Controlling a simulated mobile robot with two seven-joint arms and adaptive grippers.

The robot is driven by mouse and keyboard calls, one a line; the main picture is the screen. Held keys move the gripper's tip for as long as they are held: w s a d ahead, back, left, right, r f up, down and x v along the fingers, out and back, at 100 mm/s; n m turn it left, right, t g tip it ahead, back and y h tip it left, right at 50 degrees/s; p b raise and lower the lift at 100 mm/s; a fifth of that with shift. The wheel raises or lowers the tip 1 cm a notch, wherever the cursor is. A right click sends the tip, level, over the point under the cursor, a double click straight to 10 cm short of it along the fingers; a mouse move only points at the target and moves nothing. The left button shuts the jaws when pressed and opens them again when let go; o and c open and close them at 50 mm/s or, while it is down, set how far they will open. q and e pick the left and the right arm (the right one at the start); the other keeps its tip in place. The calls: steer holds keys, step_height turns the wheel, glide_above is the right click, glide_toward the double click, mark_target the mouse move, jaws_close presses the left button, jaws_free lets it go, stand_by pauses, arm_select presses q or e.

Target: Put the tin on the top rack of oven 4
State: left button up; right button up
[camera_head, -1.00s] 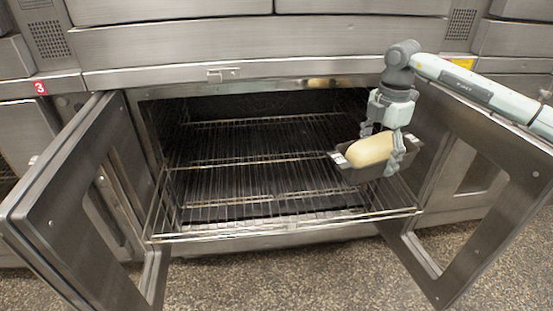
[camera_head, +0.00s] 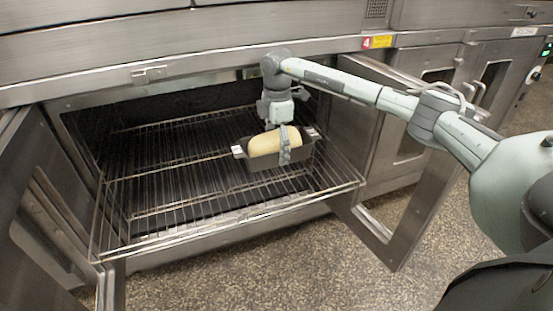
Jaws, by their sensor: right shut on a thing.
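The tin (camera_head: 262,176) is a dark loaf tin with pale dough in it. My right gripper (camera_head: 280,140) is shut on the tin from above. The tin is over the right part of a wire rack (camera_head: 170,190) in the open oven; I cannot tell whether it touches the wires. The red and yellow label marked 4 (camera_head: 377,42) is on the front above the oven's right side. My left gripper is not in view.
The oven's right door (camera_head: 415,205) stands open below my right arm. The left door (camera_head: 45,215) stands open at the left. The rack's left and middle are bare. Speckled floor (camera_head: 300,270) shows in front.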

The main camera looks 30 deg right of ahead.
mark_target(277, 134)
step_height(277, 134, down, 4)
steer(key=shift+r, duration=0.2)
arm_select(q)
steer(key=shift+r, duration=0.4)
arm_select(e)
steer(key=shift+f, duration=0.15)
steer(key=o, duration=1.5)
steer(key=shift+f, duration=0.1)
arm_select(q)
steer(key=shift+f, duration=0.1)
arm_select(e)
steer(key=shift+r, duration=0.35)
step_height(277, 134, up, 10)
steer(key=shift+r, duration=0.25)
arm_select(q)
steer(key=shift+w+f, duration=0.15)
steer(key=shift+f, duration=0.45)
arm_select(e)
steer(key=shift+r, duration=0.5)
